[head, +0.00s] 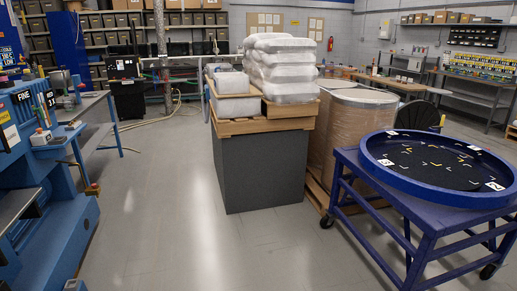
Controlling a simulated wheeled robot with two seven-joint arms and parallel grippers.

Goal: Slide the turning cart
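The turning cart (407,239) stands at the right of the head view. It is a blue steel frame on dark casters. A round blue-rimmed tray (371,166) with a black floor lies on its top. Several small yellow and pale pieces and white numbered tags lie in the tray. The cart's right side runs out of the frame. Neither of my grippers can be made out in this view, and nothing is seen touching the cart.
A grey block (259,167) with a pallet of white sacks (283,62) stands at centre. Wrapped drums (350,120) stand on a pallet close behind the cart. Blue machines (40,200) line the left. Grey floor (165,215) is clear at left centre and in front.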

